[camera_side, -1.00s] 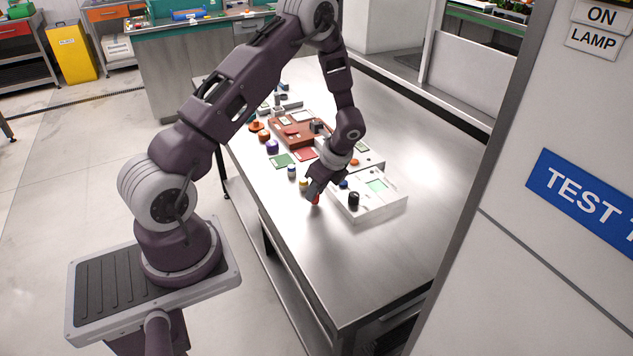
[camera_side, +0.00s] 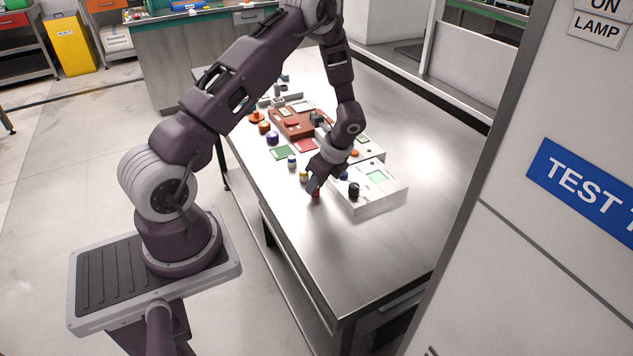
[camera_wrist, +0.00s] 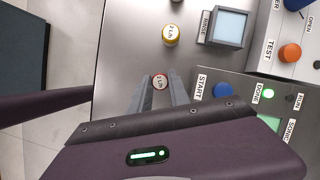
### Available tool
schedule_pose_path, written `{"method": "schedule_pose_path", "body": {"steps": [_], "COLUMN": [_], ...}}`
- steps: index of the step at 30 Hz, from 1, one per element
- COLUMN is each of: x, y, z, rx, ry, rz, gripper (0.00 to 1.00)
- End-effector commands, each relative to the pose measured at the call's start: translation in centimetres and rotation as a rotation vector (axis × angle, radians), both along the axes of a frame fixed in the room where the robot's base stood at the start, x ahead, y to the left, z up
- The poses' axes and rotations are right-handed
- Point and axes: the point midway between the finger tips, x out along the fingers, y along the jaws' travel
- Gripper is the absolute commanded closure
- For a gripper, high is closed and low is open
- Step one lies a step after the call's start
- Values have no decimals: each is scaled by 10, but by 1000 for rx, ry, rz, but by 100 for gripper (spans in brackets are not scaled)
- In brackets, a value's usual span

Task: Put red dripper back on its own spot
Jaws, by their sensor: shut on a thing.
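The red dripper (camera_side: 315,193) is at the near end of the row of small bottles on the steel table, left of the white box. In the wrist view its round labelled top with a red rim (camera_wrist: 159,82) sits between my fingertips. My gripper (camera_side: 316,187) is shut on it and points down at the table. The dripper looks about upright, at or very near the table top; I cannot tell whether its base touches. My fingers hide part of it. Its own spot cannot be made out under the gripper.
A yellow dripper (camera_wrist: 170,34) stands just beyond, with a blue one (camera_side: 292,162) farther back. The white box (camera_side: 385,200) with buttons and a screen is close on the right. A green mat (camera_side: 282,153) and a red mat (camera_side: 306,146) lie farther back. The near table is clear.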

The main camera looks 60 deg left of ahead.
Motion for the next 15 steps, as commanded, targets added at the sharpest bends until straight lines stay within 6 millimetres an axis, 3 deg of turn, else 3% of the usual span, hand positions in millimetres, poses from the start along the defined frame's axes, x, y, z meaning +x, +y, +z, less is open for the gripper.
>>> {"method": "schedule_pose_path", "body": {"steps": [5, 6, 9, 15], "x": [0, 0, 0, 0], "y": [0, 0, 0, 0], "z": [0, 0, 0, 0], "rx": [0, 0, 0, 0], "ry": [0, 0, 0, 0], "rz": [0, 0, 0, 0], "gripper": [100, 70, 52, 52]}}
